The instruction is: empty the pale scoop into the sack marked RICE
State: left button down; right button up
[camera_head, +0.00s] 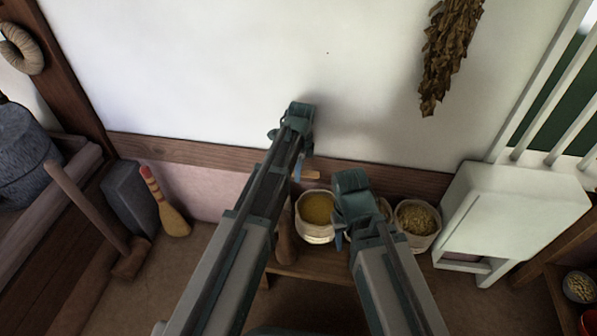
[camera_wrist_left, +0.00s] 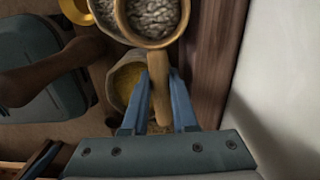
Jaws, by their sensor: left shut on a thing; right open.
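My left gripper (camera_head: 297,172) is shut on the handle of the pale wooden scoop (camera_head: 312,175), high near the back wall. In the left wrist view the scoop (camera_wrist_left: 153,42) holds whitish grains in its bowl, with the handle between the blue fingers (camera_wrist_left: 160,90). A pale sack with yellow contents (camera_head: 318,212) stands below; it also shows in the left wrist view (camera_wrist_left: 127,78). Another sack is partly hidden behind my right gripper (camera_head: 342,236), which is open. A third sack (camera_head: 418,222) with yellowish grain stands to the right. No RICE marking is readable.
The sacks stand on a low wooden bench (camera_head: 300,268) against the wall. A white box-like cabinet (camera_head: 505,215) stands to the right. A brush (camera_head: 172,215), a mallet (camera_head: 90,215) and a grey block (camera_head: 128,198) are to the left. Dried leaves (camera_head: 448,50) hang above.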

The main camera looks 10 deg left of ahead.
pick_arm(q)
jog(key=f+b, duration=0.1)
jog(key=f+t+h+b, duration=0.1)
jog(key=shift+s+a+f, duration=0.2)
jog(key=shift+s+f, duration=0.15)
jog(key=shift+f, duration=0.05)
jog(key=shift+r, duration=0.15)
jog(key=shift+w, duration=0.1)
jog(key=shift+w+d, duration=0.15)
jog(key=shift+w, duration=0.05)
jog(key=shift+s+a+r+t+h, duration=0.2)
jog(key=shift+s+r+t+h, duration=0.2)
jog(key=shift+t+h, duration=0.25)
jog(key=shift+s+a+r+t+h, duration=0.1)
jog(key=shift+a+r+t+h, duration=0.05)
jog(key=shift+r+t+h, duration=0.7)
jog(key=shift+t+h, duration=0.1)
jog(key=shift+t, duration=0.1)
